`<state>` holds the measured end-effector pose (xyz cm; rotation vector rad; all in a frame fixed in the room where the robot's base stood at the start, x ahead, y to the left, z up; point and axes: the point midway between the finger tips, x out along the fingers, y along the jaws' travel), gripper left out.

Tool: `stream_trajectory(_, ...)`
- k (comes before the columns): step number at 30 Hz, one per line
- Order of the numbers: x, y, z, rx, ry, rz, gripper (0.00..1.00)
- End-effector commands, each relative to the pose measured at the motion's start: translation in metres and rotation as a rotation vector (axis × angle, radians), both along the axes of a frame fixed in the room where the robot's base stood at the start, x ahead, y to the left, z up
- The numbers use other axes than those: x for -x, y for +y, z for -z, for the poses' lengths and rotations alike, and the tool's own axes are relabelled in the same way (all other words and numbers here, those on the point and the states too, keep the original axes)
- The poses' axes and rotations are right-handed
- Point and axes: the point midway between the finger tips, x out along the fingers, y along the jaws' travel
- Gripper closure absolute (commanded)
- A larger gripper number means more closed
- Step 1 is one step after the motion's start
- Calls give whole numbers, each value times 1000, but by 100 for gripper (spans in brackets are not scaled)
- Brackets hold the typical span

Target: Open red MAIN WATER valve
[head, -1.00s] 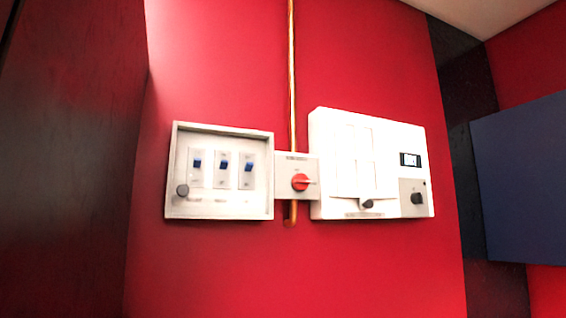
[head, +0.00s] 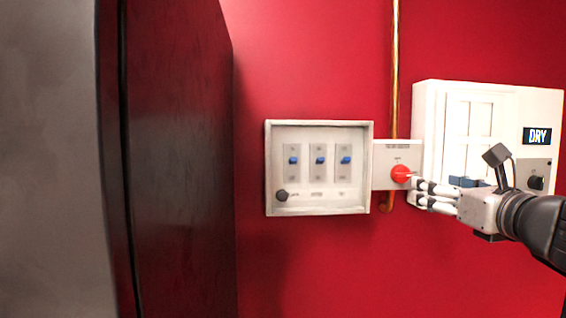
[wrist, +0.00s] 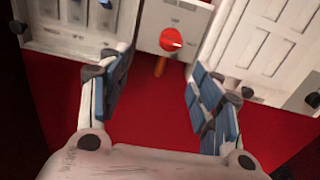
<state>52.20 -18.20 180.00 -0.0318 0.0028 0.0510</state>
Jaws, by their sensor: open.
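The red valve knob (head: 401,174) is on a small white plate (head: 383,152) fixed to the red wall, between two white boxes. In the wrist view the knob (wrist: 171,39) shows a pale pointer towards the right, and the label text is too small to read. My gripper (head: 415,190) comes in from the right in the head view, its fingertips close to the knob's lower right. In the wrist view my gripper (wrist: 155,92) is open and empty, its blue-padded fingers apart, with the knob beyond them and between their lines. I cannot tell whether a fingertip touches anything.
The left box (head: 320,204) has a raised frame, blue switches and a dark knob. The right box (head: 430,110) has a display reading DRY and stands close behind my gripper. A copper pipe (head: 395,60) runs down the wall. A dark panel (head: 180,150) is at left.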

Motion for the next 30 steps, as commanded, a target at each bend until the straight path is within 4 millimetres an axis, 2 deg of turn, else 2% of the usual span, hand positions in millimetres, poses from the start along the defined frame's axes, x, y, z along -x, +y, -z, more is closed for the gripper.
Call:
stream_trajectory(1, 3, -9, 0, -17, 0, 13, 42)
stream_trajectory(4, 0, -14, 0, -32, -2, 18, 42)
stream_trajectory(8, -17, -13, 1, -33, 0, 14, 42)
stream_trajectory(24, -132, -8, 0, -29, -1, 16, 42)
stream_trajectory(30, -159, -8, 0, -29, -1, 18, 42)
